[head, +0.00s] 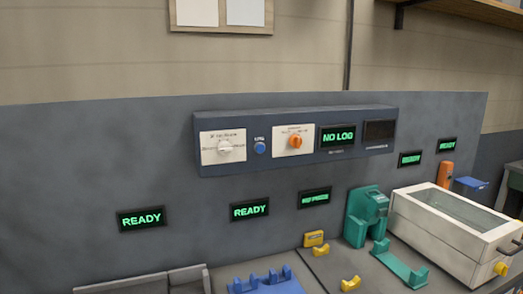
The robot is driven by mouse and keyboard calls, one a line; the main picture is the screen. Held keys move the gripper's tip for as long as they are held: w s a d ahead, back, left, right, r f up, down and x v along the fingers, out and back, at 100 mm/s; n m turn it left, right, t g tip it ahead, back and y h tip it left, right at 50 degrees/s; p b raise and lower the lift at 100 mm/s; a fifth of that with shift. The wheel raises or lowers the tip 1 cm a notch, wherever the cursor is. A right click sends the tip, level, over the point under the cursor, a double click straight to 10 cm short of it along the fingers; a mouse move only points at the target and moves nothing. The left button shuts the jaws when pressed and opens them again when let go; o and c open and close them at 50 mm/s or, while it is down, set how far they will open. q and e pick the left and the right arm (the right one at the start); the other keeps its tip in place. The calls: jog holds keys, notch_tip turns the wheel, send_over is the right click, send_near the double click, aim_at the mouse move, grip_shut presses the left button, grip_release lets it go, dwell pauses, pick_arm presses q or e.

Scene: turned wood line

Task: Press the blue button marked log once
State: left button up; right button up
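The blue button (260,148) is a small round button on the dark blue-grey control box (296,114) fixed to the grey back panel. It sits between a white panel with a white knob (225,147) and a white panel with an orange knob (295,141). A small label above the button is too small to read. To the right, a display (338,136) shows "NO LOG" in green. Neither of my grippers is in the head view, and nothing covers the button.
Below stand a blue holder (267,283), a teal fixture (365,215), small yellow pieces (350,284) and a white box with a clear lid (455,228). Several green-lit displays, such as a "READY" one (141,219), are on the back panel. The space before the control box is clear.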

pick_arm(q)
grip_shut()
jog(key=shift+a, duration=0.1)
dwell(1.2)
